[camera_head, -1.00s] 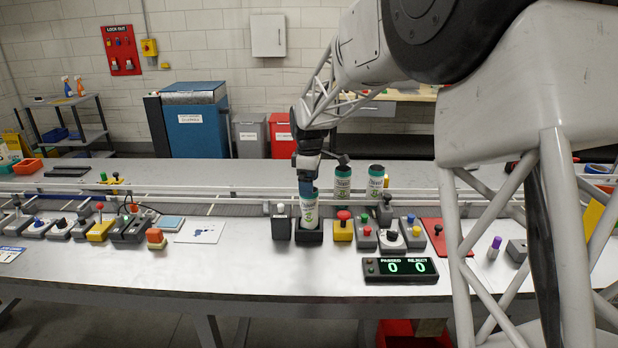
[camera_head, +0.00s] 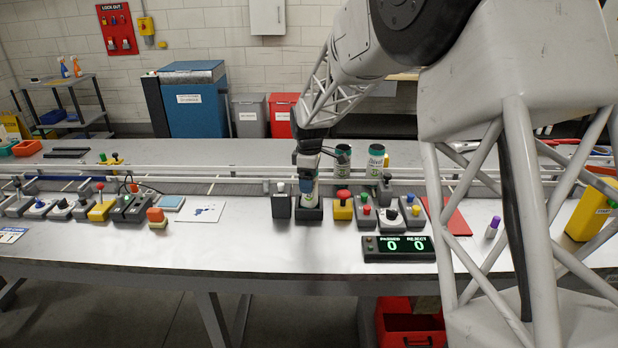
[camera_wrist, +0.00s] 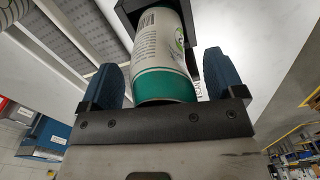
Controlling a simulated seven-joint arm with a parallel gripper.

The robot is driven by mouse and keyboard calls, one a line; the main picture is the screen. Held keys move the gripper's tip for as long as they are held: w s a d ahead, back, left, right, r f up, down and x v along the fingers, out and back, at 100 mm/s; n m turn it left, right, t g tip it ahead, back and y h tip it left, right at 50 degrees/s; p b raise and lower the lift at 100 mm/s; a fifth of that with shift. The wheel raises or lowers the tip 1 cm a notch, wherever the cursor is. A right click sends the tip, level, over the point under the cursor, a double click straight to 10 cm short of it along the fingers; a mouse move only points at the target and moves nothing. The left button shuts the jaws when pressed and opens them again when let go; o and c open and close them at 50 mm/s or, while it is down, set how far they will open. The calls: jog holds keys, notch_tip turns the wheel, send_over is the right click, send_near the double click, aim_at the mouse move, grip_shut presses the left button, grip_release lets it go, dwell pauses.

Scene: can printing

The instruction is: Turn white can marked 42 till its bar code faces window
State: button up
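A white can with a green end band (camera_wrist: 165,85) sits between my gripper's blue fingers in the wrist view, its far end in a black holder. Narrow gaps show beside both fingers, so my gripper (camera_wrist: 163,78) looks open around it. Small dark print shows on the can's left side and a green design on its right; I cannot tell a bar code or the number 42. In the head view the can (camera_head: 309,190) stands about upright in the black holder (camera_head: 309,213), with my gripper (camera_head: 308,177) over its top. I cannot pick out the window.
Two similar cans (camera_head: 342,158) (camera_head: 376,157) stand behind, by the conveyor rails. A grey switch box (camera_head: 281,203) is just left of the holder and a yellow box with a red button (camera_head: 343,207) just right. A counter display (camera_head: 399,247) reads 0 and 0.

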jog(key=c, duration=0.9)
jog(key=n, duration=0.3)
jog(key=shift+n, duration=0.3)
jog(key=shift+n, duration=1.7)
jog(key=shift+n, duration=1.8)
jog(key=shift+n, duration=1.7)
